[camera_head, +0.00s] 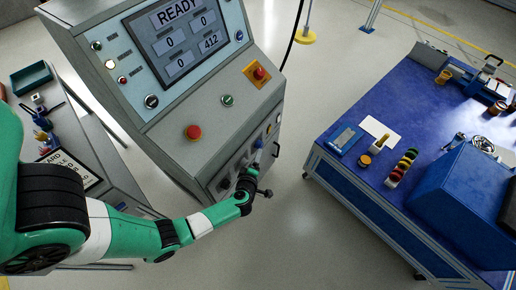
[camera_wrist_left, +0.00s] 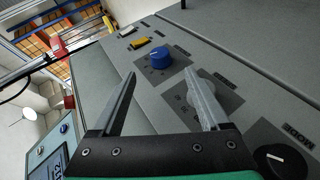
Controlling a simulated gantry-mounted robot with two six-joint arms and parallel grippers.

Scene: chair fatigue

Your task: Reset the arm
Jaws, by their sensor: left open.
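My left arm (camera_head: 150,236) reaches in from the left in the head view. Its gripper (camera_head: 250,172) is at the lower right front of the grey control console (camera_head: 160,140). In the left wrist view the gripper (camera_wrist_left: 160,78) is open, its two fingers apart with nothing held between them. A blue knob (camera_wrist_left: 157,55) on the console panel lies just beyond the fingertips. A second knob position lies behind the right finger, mostly hidden. A black knob (camera_wrist_left: 280,162) marked MODE is at the lower right. My right gripper is not in view.
The console screen (camera_head: 180,38) reads READY. Red buttons (camera_head: 193,132) (camera_head: 260,73) stand on the console. A grey bench (camera_head: 95,150) with small items is at the left. A blue workbench (camera_head: 385,150) is at the right, with clear floor (camera_head: 300,235) between.

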